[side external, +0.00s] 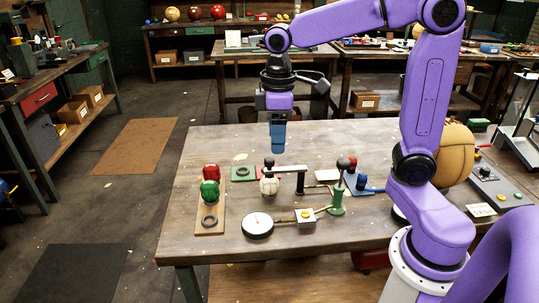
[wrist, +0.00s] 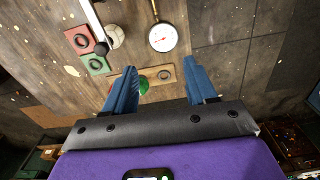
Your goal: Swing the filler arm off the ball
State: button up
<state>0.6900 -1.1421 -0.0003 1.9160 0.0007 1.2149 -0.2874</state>
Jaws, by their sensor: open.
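In the wrist view the arm is a pale bar (wrist: 91,15) ending in a dark knob (wrist: 101,47), beside the pale ball (wrist: 116,37) in that picture. My gripper (side external: 278,151) hangs with blue fingers pointing down, above and apart from the knob. In the wrist view my gripper (wrist: 160,66) is open with nothing between its fingers.
A dial gauge (side external: 257,226) and a button box (side external: 306,216) lie in front. A large tan ball (side external: 456,156) stands right.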

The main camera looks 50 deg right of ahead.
aim_at(269, 159)
jog(key=w+d+r+m, duration=0.2)
jog(key=w+d+r, duration=0.1)
jog(key=w+d, duration=0.65)
jog(key=f, duration=1.7)
jog(key=shift+a, duration=0.2)
grip_shut()
